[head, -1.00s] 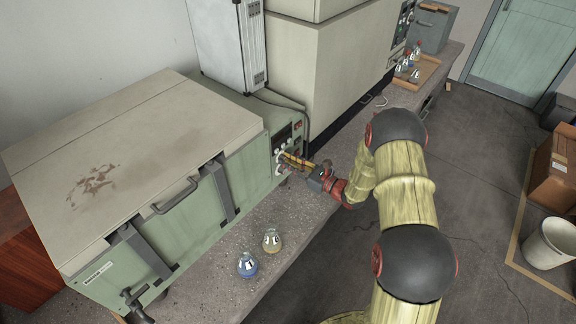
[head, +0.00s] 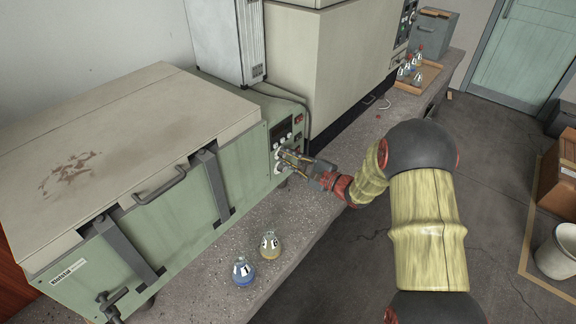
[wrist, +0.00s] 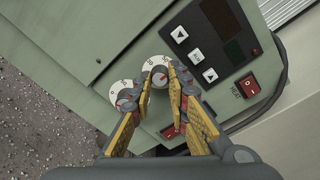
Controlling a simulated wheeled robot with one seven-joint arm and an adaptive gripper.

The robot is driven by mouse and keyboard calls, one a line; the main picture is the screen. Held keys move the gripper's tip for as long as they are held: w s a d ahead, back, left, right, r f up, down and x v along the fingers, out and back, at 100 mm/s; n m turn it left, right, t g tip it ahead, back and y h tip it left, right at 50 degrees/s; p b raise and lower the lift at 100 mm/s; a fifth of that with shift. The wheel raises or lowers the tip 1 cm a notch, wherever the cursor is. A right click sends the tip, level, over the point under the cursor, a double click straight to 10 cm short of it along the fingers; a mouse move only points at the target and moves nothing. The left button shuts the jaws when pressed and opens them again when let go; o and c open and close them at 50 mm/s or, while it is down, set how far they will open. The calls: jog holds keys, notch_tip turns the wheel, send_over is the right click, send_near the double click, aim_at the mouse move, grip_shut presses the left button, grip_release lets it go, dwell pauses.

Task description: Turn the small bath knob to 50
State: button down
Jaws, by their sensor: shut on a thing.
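The green bath (head: 155,232) has a control panel on its right end with white-ringed dials. In the wrist view, one red-marked knob with a white dial (wrist: 151,62) sits between my fingertips. A second dial with a red pointer (wrist: 117,96) is beside it at lower left, outside the grip. My gripper (wrist: 161,78) is shut on the upper knob, with a yellow-padded finger on each side. The fingers partly hide this dial, and its reading is too small to tell. In the head view, my gripper (head: 283,156) meets the panel from the right.
A black display panel with arrow buttons (wrist: 208,42) and a red heat switch (wrist: 248,86) are close to the fingers. Two flasks, one blue (head: 243,272) and one yellowish (head: 269,247), stand on the bench in front. A tray of flasks (head: 428,75) is at the far end.

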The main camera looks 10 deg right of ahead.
jog(key=n+b, duration=0.1)
jog(key=b, duration=0.1)
jog(key=n+b, duration=0.2)
jog(key=shift+f+b, duration=0.25)
jog(key=shift+b, duration=0.1)
jog(key=n+b, duration=0.2)
jog(key=b, duration=0.1)
jog(key=shift+r+n, duration=0.15)
jog(key=shift+n, duration=0.15)
jog(key=shift+b, duration=0.3)
jog(key=c, duration=1.7)
grip_release()
jog(key=shift+r, duration=0.1)
jog(key=shift+s+d, duration=0.1)
jog(key=v, duration=1.1)
jog(key=shift+s, duration=0.4)
